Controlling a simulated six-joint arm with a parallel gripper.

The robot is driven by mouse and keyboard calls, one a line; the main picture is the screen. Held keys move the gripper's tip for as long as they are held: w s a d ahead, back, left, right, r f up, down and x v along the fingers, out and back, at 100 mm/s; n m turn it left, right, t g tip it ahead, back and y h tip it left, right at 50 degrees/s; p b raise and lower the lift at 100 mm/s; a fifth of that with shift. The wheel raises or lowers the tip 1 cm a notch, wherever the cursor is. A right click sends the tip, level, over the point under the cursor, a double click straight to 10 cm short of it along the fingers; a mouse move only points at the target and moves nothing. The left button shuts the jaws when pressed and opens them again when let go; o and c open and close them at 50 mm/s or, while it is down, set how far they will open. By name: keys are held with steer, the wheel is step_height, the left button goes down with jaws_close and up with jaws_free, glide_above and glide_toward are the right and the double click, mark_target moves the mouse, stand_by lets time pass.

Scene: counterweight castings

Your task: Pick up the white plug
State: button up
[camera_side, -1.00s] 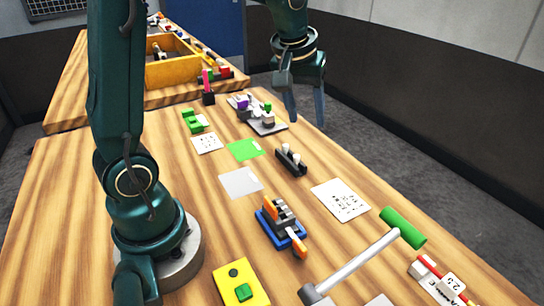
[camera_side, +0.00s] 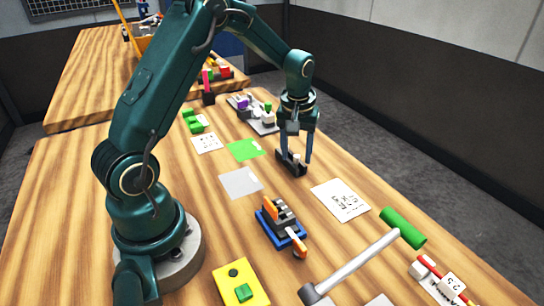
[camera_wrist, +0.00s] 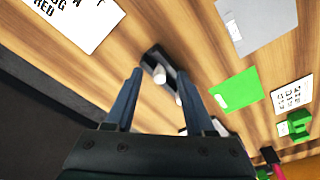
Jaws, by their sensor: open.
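Two white plugs stand in a black holder (camera_side: 292,166) on the table; in the side view my gripper mostly covers them. In the wrist view the black holder (camera_wrist: 153,56) carries one white plug (camera_wrist: 159,74) lying between the finger lines, and a second white plug (camera_wrist: 181,99) nearer the palm, close to the right finger. My gripper (camera_side: 296,157) points down over the holder with its fingers apart; it also shows in the wrist view (camera_wrist: 160,72). It is open and holds nothing. Whether the fingertips touch the holder cannot be told.
A green square (camera_side: 246,150) and a pale grey square (camera_side: 241,182) lie left of the holder. A printed card (camera_side: 341,200) lies in front right. A tray of small parts (camera_side: 262,122) stands behind. A blue-based block (camera_side: 281,224) and green cylinder (camera_side: 403,228) are nearer.

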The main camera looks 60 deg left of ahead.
jaws_close()
steer(key=shift+r, duration=0.6)
steer(key=r, duration=0.2)
steer(key=a+r, duration=0.1)
steer(key=shift+s+r, duration=0.4)
steer(key=s+a+r, duration=0.6)
steer(key=s+a, duration=0.1)
steer(key=s+d+m, duration=0.2)
steer(key=d+m, duration=0.2)
steer(key=d, duration=0.6)
steer(key=s+d+f+m+h, duration=0.1)
steer(key=d+m, duration=0.4)
steer(key=d, duration=0.5)
steer(key=shift+s+t, duration=0.3)
steer(key=shift+s, duration=0.35)
